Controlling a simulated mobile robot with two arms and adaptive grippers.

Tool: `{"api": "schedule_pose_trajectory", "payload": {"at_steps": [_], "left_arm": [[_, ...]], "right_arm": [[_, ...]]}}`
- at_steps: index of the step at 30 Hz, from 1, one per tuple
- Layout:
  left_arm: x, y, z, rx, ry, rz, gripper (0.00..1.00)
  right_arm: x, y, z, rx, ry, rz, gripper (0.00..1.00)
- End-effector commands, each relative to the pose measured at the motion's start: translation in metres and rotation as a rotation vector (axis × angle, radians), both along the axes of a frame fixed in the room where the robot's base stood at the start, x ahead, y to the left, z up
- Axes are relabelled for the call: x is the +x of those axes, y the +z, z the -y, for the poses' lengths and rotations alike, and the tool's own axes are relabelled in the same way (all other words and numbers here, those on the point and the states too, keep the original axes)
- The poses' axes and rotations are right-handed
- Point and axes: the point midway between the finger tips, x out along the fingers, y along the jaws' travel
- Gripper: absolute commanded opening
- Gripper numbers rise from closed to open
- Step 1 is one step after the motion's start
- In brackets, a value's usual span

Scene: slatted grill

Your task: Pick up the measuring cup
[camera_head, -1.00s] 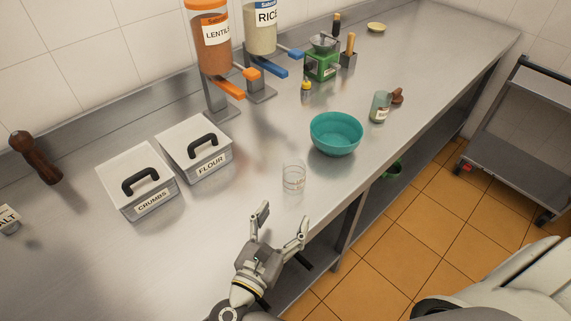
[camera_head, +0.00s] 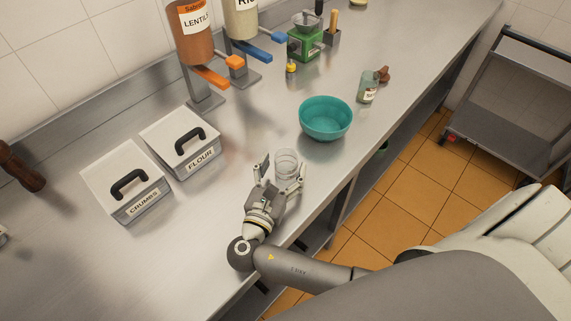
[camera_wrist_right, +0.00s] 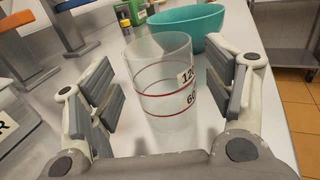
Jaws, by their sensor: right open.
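The measuring cup (camera_head: 286,163) is a small clear beaker standing upright on the steel counter, in front of the teal bowl. In the right wrist view the measuring cup (camera_wrist_right: 163,88) shows red lines and printed numbers. My right gripper (camera_head: 281,174) is open, with its fingers pointing at the cup. In the right wrist view the open fingers of my right gripper (camera_wrist_right: 160,105) lie on either side of the cup, with a gap to each. My left gripper is not in view.
A teal bowl (camera_head: 326,118) stands just behind the cup. Boxes labelled FLOUR (camera_head: 181,147) and CRUMBS (camera_head: 127,183) sit to the left. A glass jar (camera_head: 368,87) stands farther right. The counter's front edge is close to my right arm.

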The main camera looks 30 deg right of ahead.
Motion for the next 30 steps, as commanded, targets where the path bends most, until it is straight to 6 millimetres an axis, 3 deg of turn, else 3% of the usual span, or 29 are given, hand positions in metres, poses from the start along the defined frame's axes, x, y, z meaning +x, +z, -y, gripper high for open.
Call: {"api": "schedule_pose_trajectory", "payload": {"at_steps": [5,12,24,30], "left_arm": [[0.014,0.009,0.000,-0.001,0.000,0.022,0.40],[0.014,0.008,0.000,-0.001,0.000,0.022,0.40],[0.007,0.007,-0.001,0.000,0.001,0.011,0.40],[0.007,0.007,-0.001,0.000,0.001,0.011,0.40]], "right_arm": [[0.013,0.001,0.015,-0.001,-0.001,-0.001,0.74],[0.014,-0.001,0.017,0.001,0.000,-0.001,0.74],[0.014,0.000,0.016,0.001,0.000,-0.001,0.24],[0.014,0.000,0.016,0.001,0.000,-0.001,0.23]]}}
